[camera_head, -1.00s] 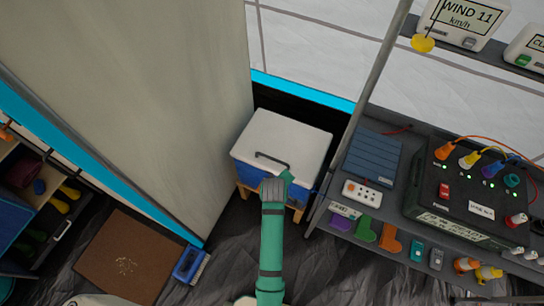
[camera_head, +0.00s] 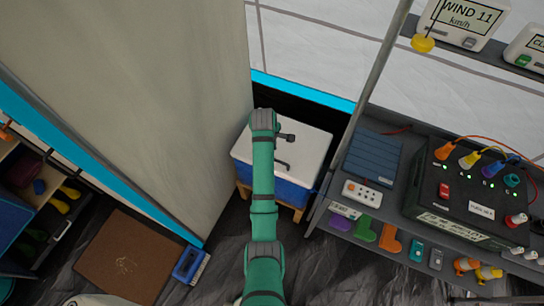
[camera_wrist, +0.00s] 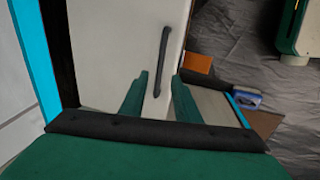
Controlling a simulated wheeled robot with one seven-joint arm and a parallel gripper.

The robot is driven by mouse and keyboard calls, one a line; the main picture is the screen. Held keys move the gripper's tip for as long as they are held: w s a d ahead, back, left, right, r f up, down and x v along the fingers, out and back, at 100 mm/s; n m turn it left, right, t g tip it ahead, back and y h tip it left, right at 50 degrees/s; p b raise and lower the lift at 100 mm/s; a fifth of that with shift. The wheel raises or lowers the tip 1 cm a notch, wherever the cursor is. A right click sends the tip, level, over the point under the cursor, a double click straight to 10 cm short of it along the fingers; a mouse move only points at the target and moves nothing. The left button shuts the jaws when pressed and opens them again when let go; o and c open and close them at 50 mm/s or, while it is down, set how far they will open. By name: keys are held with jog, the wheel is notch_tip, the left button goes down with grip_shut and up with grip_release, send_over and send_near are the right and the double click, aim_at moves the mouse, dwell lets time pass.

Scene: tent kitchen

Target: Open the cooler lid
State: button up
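The cooler (camera_head: 312,140) stands on a low wooden stand, with a white lid and a blue body. Its lid looks closed. A dark bar handle (camera_head: 281,166) lies on the lid, partly hidden behind my arm. In the wrist view the white lid (camera_wrist: 110,50) fills the middle and the handle (camera_wrist: 163,50) runs lengthwise on it. My gripper (camera_wrist: 160,79) is open above the lid, its two green fingers apart. The handle's near end shows between the fingers, with no clear contact. In the head view my arm covers the lid's left part and the fingertips are hard to make out.
A grey tent panel (camera_head: 160,80) stands close on the cooler's left.

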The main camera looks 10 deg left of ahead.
jog(key=f, duration=0.3)
jog(key=w+f, duration=0.1)
jog(key=f, duration=0.2)
jog(key=shift+w+d+f, duration=0.1)
jog(key=shift+w+f, duration=0.05)
jog(key=shift+f, duration=0.15)
jog(key=shift+c, duration=0.6)
grip_shut()
